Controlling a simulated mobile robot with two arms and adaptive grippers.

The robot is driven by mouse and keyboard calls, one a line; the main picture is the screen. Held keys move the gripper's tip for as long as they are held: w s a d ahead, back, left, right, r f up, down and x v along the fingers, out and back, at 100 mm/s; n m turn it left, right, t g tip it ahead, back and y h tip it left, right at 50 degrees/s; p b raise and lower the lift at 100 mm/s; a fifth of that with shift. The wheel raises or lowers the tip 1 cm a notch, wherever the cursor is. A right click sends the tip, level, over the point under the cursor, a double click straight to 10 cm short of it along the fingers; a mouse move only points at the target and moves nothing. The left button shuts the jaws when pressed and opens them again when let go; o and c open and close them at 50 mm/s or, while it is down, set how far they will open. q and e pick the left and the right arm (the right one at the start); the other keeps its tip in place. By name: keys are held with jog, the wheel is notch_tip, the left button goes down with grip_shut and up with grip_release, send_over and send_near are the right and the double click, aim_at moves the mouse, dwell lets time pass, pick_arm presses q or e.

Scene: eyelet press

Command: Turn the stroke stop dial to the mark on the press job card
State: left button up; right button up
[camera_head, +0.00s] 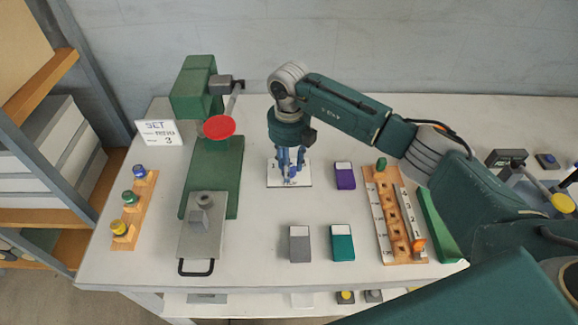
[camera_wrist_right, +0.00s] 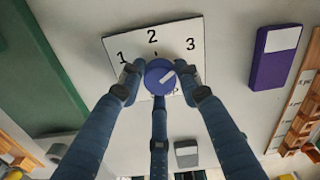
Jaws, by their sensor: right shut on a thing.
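The stroke stop dial (camera_wrist_right: 158,76) is a blue knob with a white pointer line, on a white plate (camera_wrist_right: 118,45) marked 1, 2 and 3. Its pointer slants up and right, roughly toward the 3. My right gripper (camera_head: 290,172) comes down over the plate, which also shows in the head view (camera_head: 273,182). Its fingers are shut around the dial, as the right wrist view shows (camera_wrist_right: 160,84). In the head view the fingers hide the dial. The job card (camera_head: 159,133) reads SET, a less clear middle line, and 3. My left gripper is out of view.
The green press (camera_head: 212,170) with a red disc (camera_head: 219,127) stands left of the plate. A purple block (camera_head: 344,176) lies close on the right. Grey (camera_head: 300,244) and teal (camera_head: 343,242) blocks lie in front. A wooden peg rack (camera_head: 393,215) stands further right.

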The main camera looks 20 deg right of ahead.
jog(key=shift+w+r+m, duration=0.1)
jog(key=shift+m, duration=0.3)
jog(key=o, duration=1.2)
jog(key=shift+c, duration=0.2)
notch_tip(320, 180, up, 12)
